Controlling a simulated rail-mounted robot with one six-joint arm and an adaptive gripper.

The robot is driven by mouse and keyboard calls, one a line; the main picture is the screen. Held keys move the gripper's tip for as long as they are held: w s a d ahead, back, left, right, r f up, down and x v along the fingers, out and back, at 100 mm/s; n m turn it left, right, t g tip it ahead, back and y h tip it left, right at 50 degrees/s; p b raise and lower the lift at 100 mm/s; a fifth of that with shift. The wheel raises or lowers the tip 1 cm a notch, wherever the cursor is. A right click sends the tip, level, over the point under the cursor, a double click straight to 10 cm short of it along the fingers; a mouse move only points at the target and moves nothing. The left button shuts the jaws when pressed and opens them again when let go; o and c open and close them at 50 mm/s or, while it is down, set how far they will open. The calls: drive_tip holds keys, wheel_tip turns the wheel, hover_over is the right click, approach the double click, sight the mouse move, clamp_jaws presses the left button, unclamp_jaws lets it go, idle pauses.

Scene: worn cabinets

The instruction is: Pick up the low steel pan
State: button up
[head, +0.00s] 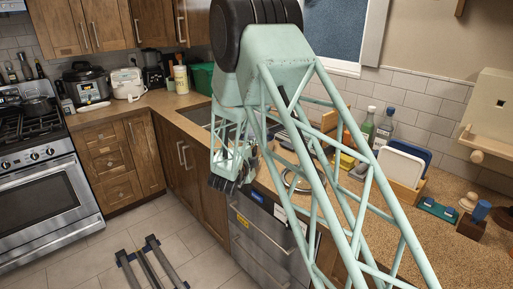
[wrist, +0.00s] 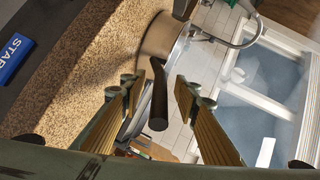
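In the wrist view a steel pan (wrist: 160,38) stands on the speckled counter, its wall reflecting brown. Its dark handle (wrist: 158,95) points towards the camera. My gripper (wrist: 156,98) is open, with one finger on each side of the handle and visible gaps between. In the head view my gripper (head: 226,184) hangs by the counter's front edge, above the steel appliance front. A round steel rim (head: 292,181) shows on the counter to its right, partly hidden behind my arm; I cannot tell for sure that it is the same pan.
The sink (head: 196,115) lies behind my arm. A blue START label (wrist: 12,58) is at the wrist view's left. A dark stool-like frame (head: 150,265) stands on the floor.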

drive_tip(key=shift+c, duration=0.2)
idle(0.3)
clamp_jaws()
drive_tip(key=shift+r, duration=0.1)
